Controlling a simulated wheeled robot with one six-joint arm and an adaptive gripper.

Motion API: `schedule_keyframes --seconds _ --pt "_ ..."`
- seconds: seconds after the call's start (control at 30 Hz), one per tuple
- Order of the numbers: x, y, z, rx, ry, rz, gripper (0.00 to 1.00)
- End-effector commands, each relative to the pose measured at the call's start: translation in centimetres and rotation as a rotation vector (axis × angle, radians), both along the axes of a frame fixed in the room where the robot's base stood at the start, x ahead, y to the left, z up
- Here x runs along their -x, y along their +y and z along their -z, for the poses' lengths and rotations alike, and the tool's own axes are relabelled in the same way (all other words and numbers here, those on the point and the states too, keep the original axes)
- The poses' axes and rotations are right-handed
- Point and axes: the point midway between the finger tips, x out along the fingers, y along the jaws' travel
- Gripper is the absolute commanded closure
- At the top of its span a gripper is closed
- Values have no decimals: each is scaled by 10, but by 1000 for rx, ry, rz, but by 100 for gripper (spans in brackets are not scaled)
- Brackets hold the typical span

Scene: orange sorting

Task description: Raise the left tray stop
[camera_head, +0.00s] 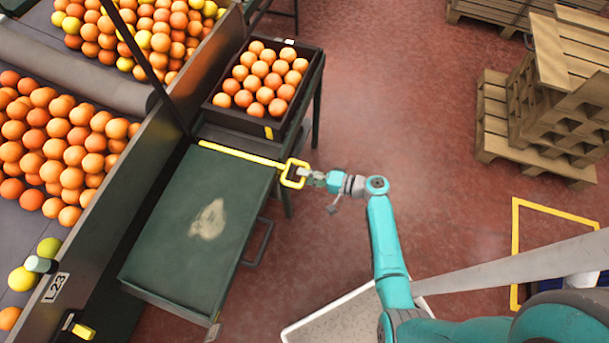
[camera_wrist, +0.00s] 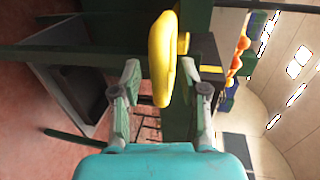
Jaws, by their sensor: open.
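The tray stop is a yellow bar (camera_head: 240,154) lying across the far edge of the green table top. Its yellow loop handle (camera_head: 287,181) sticks out past the table's right side. My gripper (camera_head: 304,173) is at the handle, reaching in from the right. In the wrist view, the handle (camera_wrist: 161,60) stands upright between the two spread fingers of my gripper (camera_wrist: 167,80). Gaps show on both sides of the handle, so the fingers do not appear to clamp it. Whether the bar sits lowered or partly lifted is hard to tell.
A dark crate (camera_head: 232,117) full of oranges stands just beyond the bar. The green table top (camera_head: 165,235) is bare except for a pale worn patch. A conveyor with many oranges (camera_head: 60,150) runs along the left. Wooden pallets (camera_head: 490,115) stand far right; open floor lies between.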

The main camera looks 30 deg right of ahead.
Motion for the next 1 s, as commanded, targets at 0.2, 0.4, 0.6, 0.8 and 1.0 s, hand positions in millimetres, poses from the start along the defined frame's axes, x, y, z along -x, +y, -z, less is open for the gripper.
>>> schedule_keyframes --seconds 0.2,0.4,0.6,0.8,1.0 --pt "-5 6 2 0 1 0 57" --pt "-5 6 2 0 1 0 57" --pt "-5 6 2 0 1 0 100" --pt "-5 6 2 0 1 0 100" --pt "-6 6 -16 1 -3 -1 100"
